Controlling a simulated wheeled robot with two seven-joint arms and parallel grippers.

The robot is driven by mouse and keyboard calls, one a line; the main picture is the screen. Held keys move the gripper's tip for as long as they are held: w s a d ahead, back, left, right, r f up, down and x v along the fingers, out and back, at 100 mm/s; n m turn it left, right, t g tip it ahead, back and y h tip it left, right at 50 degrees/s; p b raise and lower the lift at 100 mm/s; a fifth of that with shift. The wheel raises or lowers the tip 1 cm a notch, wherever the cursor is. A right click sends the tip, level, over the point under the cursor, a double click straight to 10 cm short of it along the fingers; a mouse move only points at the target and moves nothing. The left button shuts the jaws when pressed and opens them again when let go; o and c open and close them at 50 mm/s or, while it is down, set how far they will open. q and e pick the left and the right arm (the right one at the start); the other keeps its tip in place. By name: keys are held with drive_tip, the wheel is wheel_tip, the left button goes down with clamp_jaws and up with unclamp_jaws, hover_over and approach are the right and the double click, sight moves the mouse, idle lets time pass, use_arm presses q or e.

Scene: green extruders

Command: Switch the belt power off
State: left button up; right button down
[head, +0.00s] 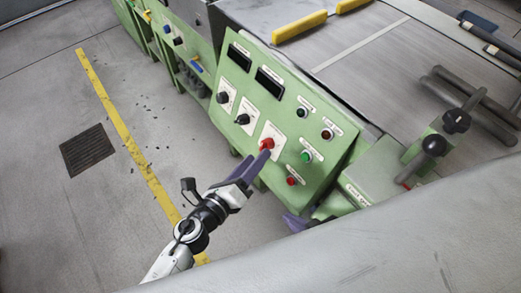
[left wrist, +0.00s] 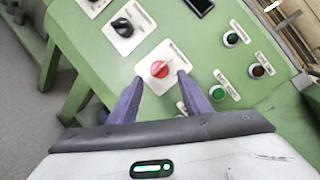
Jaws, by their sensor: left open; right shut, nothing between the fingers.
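A red rotary knob (head: 267,143) on a white plate sits on the sloped green control panel (head: 330,165); it also shows in the left wrist view (left wrist: 159,69). My left gripper (head: 254,163) is open just in front of this knob. In the left wrist view its purple fingers (left wrist: 158,80) stand on either side of the knob, with a gap to each, not clasping it. I cannot tell how close the fingertips are to the panel. The labels are too small to read. My right gripper (head: 297,222) shows only partly below the panel, shut.
Two black knobs (head: 242,119) (head: 223,97) sit left of the red one. A green button (head: 307,155), a red button (head: 292,181) and other small buttons sit to the right. A machine bed with yellow bars (head: 300,25) lies behind. The floor at left is mostly clear.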

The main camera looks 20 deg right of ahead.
use_arm(q)
drive_tip(key=v, duration=0.6)
drive_tip(key=shift+r, duration=0.15)
